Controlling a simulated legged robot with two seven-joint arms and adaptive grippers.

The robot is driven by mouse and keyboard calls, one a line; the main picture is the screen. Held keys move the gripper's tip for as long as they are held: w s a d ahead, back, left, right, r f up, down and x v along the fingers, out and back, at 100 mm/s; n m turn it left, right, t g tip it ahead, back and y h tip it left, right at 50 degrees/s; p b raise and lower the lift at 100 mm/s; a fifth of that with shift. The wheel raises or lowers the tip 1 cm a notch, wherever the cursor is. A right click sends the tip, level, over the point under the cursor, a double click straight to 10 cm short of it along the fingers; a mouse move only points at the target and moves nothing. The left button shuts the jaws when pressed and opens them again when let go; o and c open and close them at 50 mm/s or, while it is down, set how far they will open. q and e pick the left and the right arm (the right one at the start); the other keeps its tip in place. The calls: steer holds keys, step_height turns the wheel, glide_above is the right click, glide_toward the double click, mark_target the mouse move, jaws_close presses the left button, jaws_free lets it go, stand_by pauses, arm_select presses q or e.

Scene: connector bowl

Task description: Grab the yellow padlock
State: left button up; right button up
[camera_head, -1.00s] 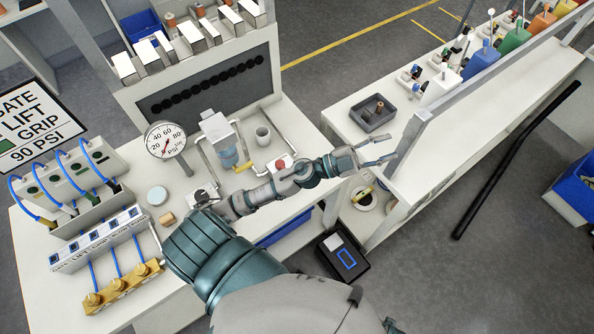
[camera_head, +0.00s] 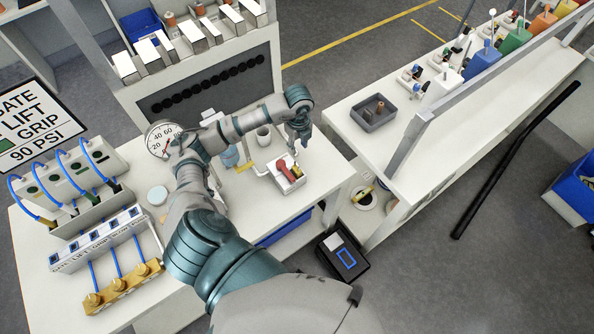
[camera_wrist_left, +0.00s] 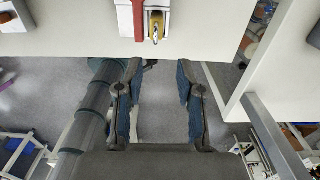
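The yellow padlock (camera_wrist_left: 156,24) hangs at the front of a white box (camera_wrist_left: 125,14) in the left wrist view, at the top centre, beside a red lever (camera_wrist_left: 139,20). In the head view the red lever (camera_head: 283,168) and white box (camera_head: 291,184) sit near the bench's right edge; the padlock is too small to tell clearly there. My left gripper (camera_head: 297,149) points down just beyond and above the box. In the left wrist view its two fingers (camera_wrist_left: 159,70) are spread apart with nothing between them, and the padlock lies ahead of them, apart. My right gripper is not in view.
The white bench (camera_head: 200,265) holds a pressure gauge (camera_head: 163,139), a grey cup (camera_head: 263,137) and pipework near the box. A second bench with a grey tray (camera_head: 373,113) stands to the right across a gap. A dark case (camera_head: 343,257) lies on the floor.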

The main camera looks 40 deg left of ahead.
mark_target(296, 163)
arm_select(q)
step_height(296, 163, down, 7)
steer(key=shift+a+r, duration=0.1)
steer(key=shift+a, duration=0.05)
steer(key=f, duration=0.1)
steer(key=f+b, duration=0.1)
steer(key=f, duration=0.3)
steer(key=shift+s+f, duration=0.25)
steer(key=shift+s, duration=0.05)
steer(key=shift+r, duration=0.15)
jaws_close()
